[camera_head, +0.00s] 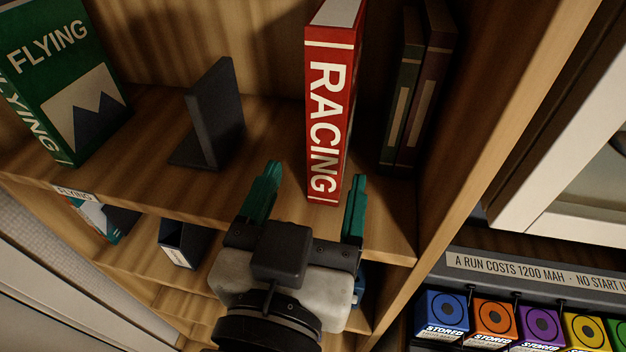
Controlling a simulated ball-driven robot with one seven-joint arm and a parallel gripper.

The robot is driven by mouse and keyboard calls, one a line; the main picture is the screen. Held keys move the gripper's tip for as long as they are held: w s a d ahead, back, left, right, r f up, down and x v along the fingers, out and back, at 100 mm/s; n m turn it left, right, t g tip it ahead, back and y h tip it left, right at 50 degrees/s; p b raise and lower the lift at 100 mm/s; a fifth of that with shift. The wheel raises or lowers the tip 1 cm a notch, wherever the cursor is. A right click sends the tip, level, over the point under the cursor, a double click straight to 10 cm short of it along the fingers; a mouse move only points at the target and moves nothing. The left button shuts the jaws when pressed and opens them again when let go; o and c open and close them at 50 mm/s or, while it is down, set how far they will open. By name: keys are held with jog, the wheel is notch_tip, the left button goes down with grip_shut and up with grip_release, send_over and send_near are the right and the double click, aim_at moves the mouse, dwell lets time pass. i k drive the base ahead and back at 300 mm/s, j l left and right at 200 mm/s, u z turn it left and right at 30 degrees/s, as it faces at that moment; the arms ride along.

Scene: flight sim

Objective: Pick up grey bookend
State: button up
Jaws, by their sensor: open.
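The grey bookend (215,115) stands on the wooden shelf left of the red book. It is a dark grey L shape, with an upright plate and a flat foot on the shelf board. My gripper (313,190) is open, with its two teal fingers apart and pointing at the shelf. It is to the right of the bookend and lower in the picture, in front of the red RACING book (330,110). Nothing is held between the fingers. The bookend is in plain view and apart from my gripper.
A green FLYING book (70,85) stands at the left. Two dark books (415,90) stand at the right beside the shelf's side panel (490,130). Lower shelves hold more items. Several coloured boxes (490,320) sit at lower right. Bare shelf lies between the bookend and the red book.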

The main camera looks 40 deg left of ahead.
aim_at(213, 104)
jog(key=u, duration=1.45)
